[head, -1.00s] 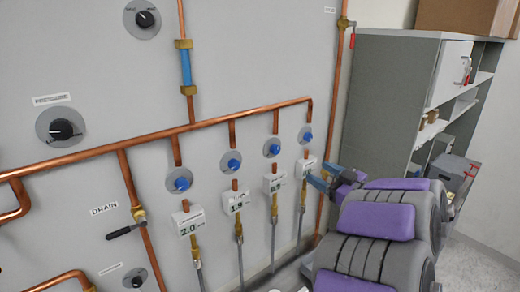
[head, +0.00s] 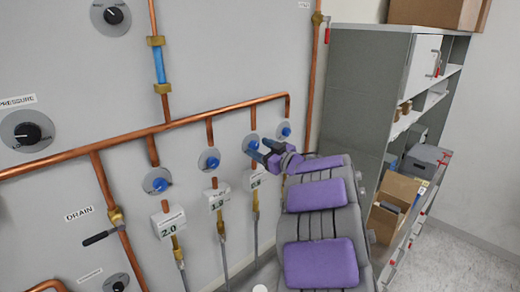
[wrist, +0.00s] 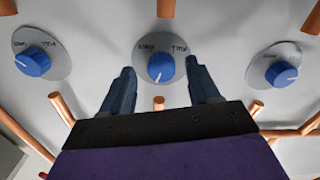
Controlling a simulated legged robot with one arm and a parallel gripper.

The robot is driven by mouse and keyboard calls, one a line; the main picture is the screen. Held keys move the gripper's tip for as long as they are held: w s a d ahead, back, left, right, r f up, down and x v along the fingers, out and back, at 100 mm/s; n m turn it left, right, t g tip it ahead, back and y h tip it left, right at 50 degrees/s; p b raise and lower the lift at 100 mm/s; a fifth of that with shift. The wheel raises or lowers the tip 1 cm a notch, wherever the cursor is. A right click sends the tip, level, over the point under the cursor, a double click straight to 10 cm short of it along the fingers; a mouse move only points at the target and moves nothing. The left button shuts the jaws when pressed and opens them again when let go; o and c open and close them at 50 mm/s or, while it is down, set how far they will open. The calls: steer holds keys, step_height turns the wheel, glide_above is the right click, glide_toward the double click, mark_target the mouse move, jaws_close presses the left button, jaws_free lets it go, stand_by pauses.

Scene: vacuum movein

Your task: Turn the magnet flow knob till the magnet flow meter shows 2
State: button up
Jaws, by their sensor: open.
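A row of blue knobs on the wall panel shows in the head view: the first (head: 160,184), the second (head: 212,162), the third (head: 253,144) and the fourth (head: 285,131). White meters hang below them, reading about 2.0 (head: 170,222) and 1.9 (head: 217,197); the third meter (head: 256,179) is too small to read and the fourth is hidden by my arm. I cannot read which is magnet. My gripper (head: 260,151) is open at the third knob. In the wrist view, a blue knob (wrist: 157,67) with a white pointer sits between my open fingertips (wrist: 161,66); contact is unclear.
Neighbouring blue knobs sit left (wrist: 34,61) and right (wrist: 282,72) in the wrist view. A copper pipe (head: 130,138) runs above the knobs. A grey shelf unit (head: 360,100) with boxes stands right of the panel, with clear floor (head: 460,250) beside it.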

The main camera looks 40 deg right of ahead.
steer(key=shift+w, duration=0.4)
steer(key=c, duration=1)
steer(key=shift+a, duration=0.1)
steer(key=shift+c, duration=0.2)
steer(key=shift+r+p, duration=0.15)
steer(key=shift+p, duration=0.9)
steer(key=shift+m+p, duration=0.3)
steer(key=shift+p, duration=0.1)
steer(key=o, duration=1)
steer(key=shift+f, duration=0.2)
steer(key=shift+o, duration=0.2)
